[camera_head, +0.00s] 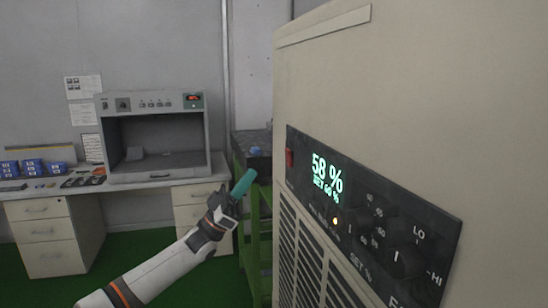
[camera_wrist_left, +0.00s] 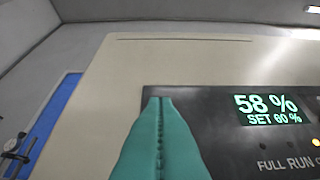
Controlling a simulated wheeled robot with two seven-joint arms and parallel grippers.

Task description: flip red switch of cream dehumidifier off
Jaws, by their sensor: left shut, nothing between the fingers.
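The cream dehumidifier (camera_head: 420,90) fills the right side of the head view. Its black control panel (camera_head: 375,215) has a lit display reading 58 % and SET 60 %. The red switch (camera_head: 289,158) sits at the panel's left end. My left gripper (camera_head: 246,178), with teal fingers, is shut and empty, left of the panel and a little lower than the switch in the picture. In the left wrist view the shut fingers (camera_wrist_left: 160,110) point up over the panel's left end (camera_wrist_left: 205,108). The switch is not visible there, likely behind the fingers. My right gripper is not in view.
A white desk (camera_head: 120,187) with a grey box-like cabinet (camera_head: 154,135) and blue boxes (camera_head: 33,168) stands at the back left. A green-framed stand (camera_head: 256,225) is behind my left gripper. The panel also bears dark knobs (camera_head: 408,262). Green floor is open at lower left.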

